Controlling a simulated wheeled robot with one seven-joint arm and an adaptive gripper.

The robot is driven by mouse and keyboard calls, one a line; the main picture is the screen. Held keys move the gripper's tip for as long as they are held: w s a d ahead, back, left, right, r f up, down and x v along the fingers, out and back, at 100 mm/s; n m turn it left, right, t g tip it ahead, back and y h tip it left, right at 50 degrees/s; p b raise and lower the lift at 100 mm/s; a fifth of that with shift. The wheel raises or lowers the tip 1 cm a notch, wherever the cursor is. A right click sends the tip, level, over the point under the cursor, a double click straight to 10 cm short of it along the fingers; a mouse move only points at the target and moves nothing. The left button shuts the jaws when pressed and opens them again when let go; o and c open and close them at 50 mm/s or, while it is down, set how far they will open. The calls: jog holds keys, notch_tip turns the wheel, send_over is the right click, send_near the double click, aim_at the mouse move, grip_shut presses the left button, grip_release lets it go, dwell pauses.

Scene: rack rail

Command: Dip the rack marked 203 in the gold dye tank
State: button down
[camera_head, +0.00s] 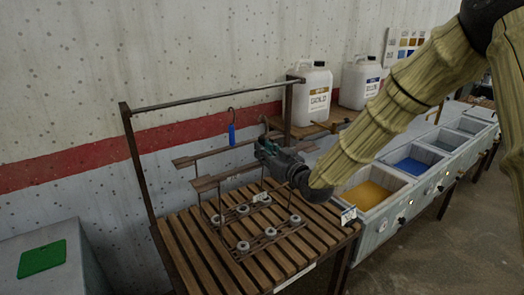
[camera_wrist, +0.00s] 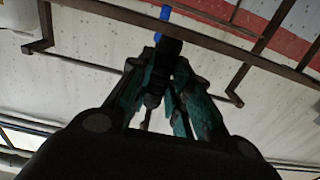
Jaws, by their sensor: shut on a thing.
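My gripper (camera_head: 265,148) is shut on the upper part of a wire rack (camera_head: 268,236), just below a hook that shows above the fingers. In the wrist view the teal fingers (camera_wrist: 160,75) close around a dark piece. The rack's lower frame carries several pale rings, low over or on the slatted table; I cannot tell if it touches. A small white tag (camera_head: 262,197) shows on it, its number unreadable. The gold dye tank (camera_head: 368,196) stands to the right, open, with yellow-gold liquid.
A blue hanging piece (camera_head: 231,134) with a hook is left of my gripper. Brown rail bars (camera_head: 205,153) run beside it. The slatted table (camera_head: 190,250) lies below. A blue tank (camera_head: 412,166) and greyish tanks follow the gold one. Jugs (camera_head: 311,95) stand behind.

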jog(key=shift+v, duration=2.85)
jog(key=c, duration=2.1)
grip_release()
grip_shut()
jog(key=shift+r, duration=0.15)
notch_tip(320, 180, up, 5)
jog(key=shift+f+p, duration=0.1)
jog(key=shift+p, duration=0.85)
jog(key=shift+s, duration=0.1)
